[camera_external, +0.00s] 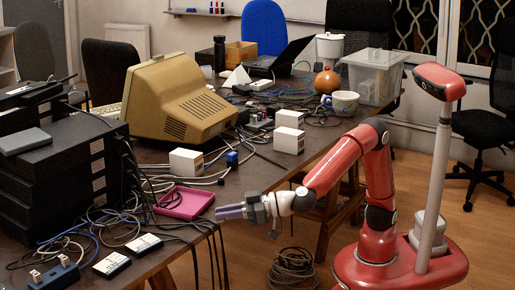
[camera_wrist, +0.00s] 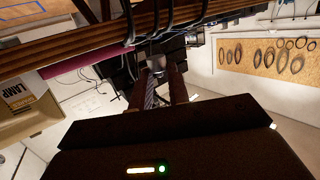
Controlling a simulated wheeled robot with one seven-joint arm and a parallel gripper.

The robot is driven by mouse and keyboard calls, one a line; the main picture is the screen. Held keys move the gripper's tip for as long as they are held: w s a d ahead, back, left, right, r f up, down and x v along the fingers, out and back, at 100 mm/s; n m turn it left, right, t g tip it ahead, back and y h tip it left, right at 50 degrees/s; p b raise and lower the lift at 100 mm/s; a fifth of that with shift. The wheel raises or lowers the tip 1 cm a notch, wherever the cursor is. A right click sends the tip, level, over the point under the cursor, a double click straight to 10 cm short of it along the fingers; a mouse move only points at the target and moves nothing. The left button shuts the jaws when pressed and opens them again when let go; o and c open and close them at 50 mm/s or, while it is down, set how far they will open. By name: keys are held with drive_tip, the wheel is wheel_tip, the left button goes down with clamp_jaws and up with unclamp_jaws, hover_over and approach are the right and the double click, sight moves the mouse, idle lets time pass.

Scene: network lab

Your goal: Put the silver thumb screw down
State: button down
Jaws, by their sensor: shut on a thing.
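My gripper (camera_external: 222,212) reaches left past the table's front edge, beside the pink tray (camera_external: 185,202). In the wrist view, its two dark fingers (camera_wrist: 157,80) are close together. A small silver piece, seemingly the silver thumb screw (camera_wrist: 156,64), shows between the fingertips. The fingers are shut on it; its shape is too small and dark to make out. I cannot make out the screw in the external view. The pink tray also shows in the wrist view (camera_wrist: 92,58), left of the fingers.
The table (camera_external: 243,180) holds black stacked devices (camera_external: 60,165), a beige monitor (camera_external: 180,98), white boxes (camera_external: 186,161) and many loose cables. Black cables hang over the front edge near my gripper. A coil of cable (camera_external: 292,268) lies on the floor.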

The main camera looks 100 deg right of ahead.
drive_tip(key=w+d+r+m+g+h+p, duration=0.3)
drive_tip(key=w+d+r+m+h, duration=0.35)
drive_tip(key=r, duration=0.45)
wheel_tip(320, 180, up, 7)
drive_tip(key=n+p, duration=0.2)
hover_over(194, 211)
drive_tip(key=shift+t, duration=0.5)
wheel_tip(194, 211, down, 20)
drive_tip(key=shift+d+r, duration=0.1)
